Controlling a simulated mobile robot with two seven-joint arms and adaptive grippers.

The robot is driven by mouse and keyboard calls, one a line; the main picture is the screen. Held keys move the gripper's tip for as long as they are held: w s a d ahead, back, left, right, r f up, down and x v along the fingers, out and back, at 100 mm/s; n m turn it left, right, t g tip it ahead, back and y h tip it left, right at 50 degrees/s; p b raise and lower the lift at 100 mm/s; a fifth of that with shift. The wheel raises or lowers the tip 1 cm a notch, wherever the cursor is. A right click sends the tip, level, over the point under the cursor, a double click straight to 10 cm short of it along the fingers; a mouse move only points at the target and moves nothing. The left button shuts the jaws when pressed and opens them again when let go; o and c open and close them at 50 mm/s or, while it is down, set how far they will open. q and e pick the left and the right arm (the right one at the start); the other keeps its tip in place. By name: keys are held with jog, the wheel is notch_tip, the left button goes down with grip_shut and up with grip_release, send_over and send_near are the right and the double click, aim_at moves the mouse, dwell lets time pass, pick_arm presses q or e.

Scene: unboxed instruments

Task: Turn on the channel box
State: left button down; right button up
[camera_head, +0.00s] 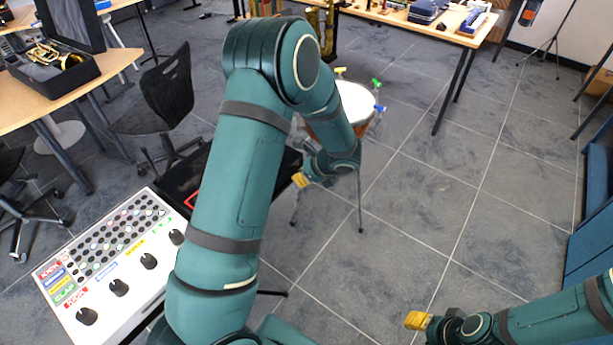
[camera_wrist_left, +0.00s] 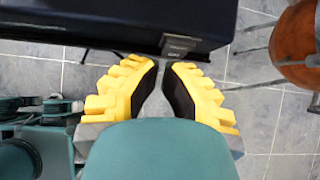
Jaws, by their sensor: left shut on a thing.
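The channel box (camera_head: 135,262) is white, with rows of dark round buttons, coloured labels and large black knobs, at the lower left of the head view. My left gripper (camera_head: 300,180) is right of it, apart from it, beyond my large green arm. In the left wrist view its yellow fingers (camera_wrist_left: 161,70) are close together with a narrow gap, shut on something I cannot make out. Their tips are at the edge of a dark case (camera_wrist_left: 100,22) with a grey metal tab (camera_wrist_left: 180,45). My right gripper (camera_head: 417,320) is at the lower right; its opening cannot be told.
A drum (camera_head: 355,102) on a stand is behind my left gripper and also shows in the left wrist view (camera_wrist_left: 296,45). A black chair (camera_head: 155,110) and a wooden table with an open instrument case (camera_head: 55,80) are at left. Tiled floor (camera_head: 430,190) is clear at right.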

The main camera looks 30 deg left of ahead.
pick_arm(q)
jog(key=shift+a+f+y+b, duration=0.2)
jog(key=shift+a+y+b, duration=0.25)
jog(key=shift+y+b, duration=0.25)
jog(key=shift+r, duration=0.2)
jog(key=shift+r+p, duration=0.6)
jog(key=shift+r, duration=0.05)
